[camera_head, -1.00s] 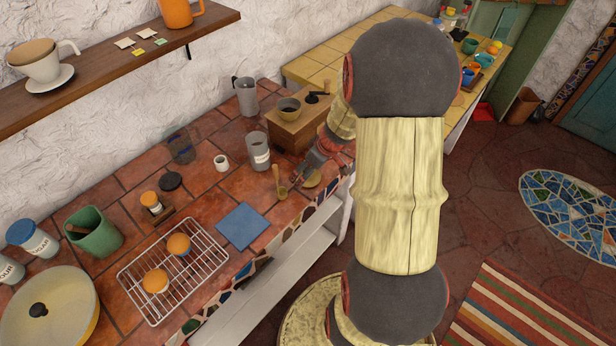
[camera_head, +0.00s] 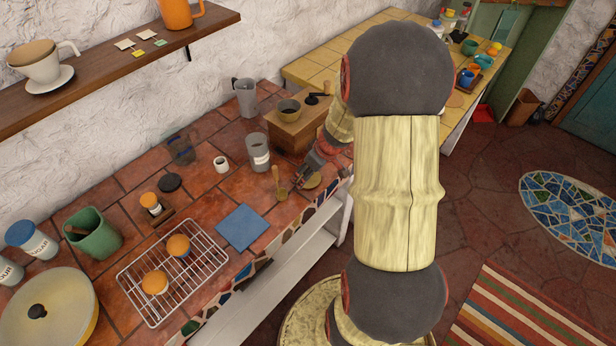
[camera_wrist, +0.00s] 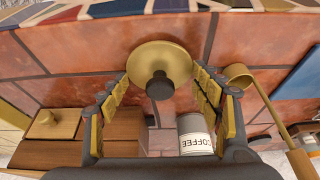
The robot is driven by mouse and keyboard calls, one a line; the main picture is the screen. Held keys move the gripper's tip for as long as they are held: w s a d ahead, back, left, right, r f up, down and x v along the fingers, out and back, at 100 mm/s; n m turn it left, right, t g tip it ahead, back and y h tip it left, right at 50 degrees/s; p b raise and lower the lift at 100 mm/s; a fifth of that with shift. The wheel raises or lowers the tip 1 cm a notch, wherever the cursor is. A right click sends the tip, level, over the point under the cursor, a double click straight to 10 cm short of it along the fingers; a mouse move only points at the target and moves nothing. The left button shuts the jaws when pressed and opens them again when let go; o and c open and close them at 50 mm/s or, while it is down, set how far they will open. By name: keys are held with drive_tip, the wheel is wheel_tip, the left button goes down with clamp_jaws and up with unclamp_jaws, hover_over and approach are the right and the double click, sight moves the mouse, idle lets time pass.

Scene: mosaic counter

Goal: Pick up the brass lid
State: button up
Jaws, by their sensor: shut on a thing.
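The brass lid (camera_wrist: 175,57) is a round golden disc with a dark knob (camera_wrist: 159,86), in the upper middle of the wrist view. My gripper (camera_wrist: 160,78) has one finger at each side of it and is shut on it. In the head view the lid (camera_head: 314,181) shows as a small golden disc near the counter's front edge, beside my gripper (camera_head: 303,178). My arm and gripper hide part of this area there. I cannot tell whether the lid is clear of the tiles.
A coffee canister (camera_wrist: 195,133) and a wooden grinder box (camera_head: 290,134) stand behind. A blue tile (camera_head: 242,227) and a wire rack with buns (camera_head: 209,262) lie left on the counter.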

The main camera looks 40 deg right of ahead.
drive_tip(key=shift+c, duration=1.1)
